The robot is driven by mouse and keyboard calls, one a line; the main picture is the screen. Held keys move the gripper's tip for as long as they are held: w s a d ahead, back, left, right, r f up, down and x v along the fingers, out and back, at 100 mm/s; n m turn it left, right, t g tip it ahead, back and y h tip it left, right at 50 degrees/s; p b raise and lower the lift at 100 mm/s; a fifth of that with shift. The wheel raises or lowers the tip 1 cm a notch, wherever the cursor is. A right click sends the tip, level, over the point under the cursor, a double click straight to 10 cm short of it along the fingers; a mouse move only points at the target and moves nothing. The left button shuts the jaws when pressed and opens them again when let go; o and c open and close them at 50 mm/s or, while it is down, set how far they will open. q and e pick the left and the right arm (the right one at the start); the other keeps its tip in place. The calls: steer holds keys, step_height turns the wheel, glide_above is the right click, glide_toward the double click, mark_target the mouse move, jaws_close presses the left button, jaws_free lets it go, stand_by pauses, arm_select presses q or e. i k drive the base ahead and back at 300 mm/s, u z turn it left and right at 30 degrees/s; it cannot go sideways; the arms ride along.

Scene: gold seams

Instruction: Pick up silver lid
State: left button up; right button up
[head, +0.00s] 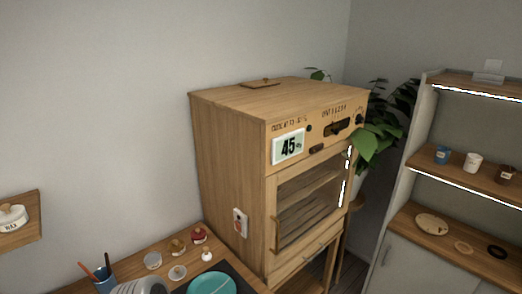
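No thing in the head view is clearly a silver lid. A small pale, greyish round piece with a knob (177,272) lies on the wooden worktop (82,288) at the lower left; I cannot tell if it is the silver lid. Beside it stand a small clear or whitish cup (152,260), a brown knobbed piece (178,247), a red knobbed piece (199,236) and a small white knobbed piece (207,256). A light grey ridged shape (140,287) is cut off by the bottom edge; I cannot tell what it is. Neither gripper can be made out.
A teal plate (212,285) lies on a dark mat. A blue cup with brushes (105,281) stands left. A tall wooden cabinet oven (228,170) with a "45" display rises behind. Shelves with cups (472,162) stand right.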

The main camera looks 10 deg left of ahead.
mark_target(177, 272)
steer(key=u, duration=1.3)
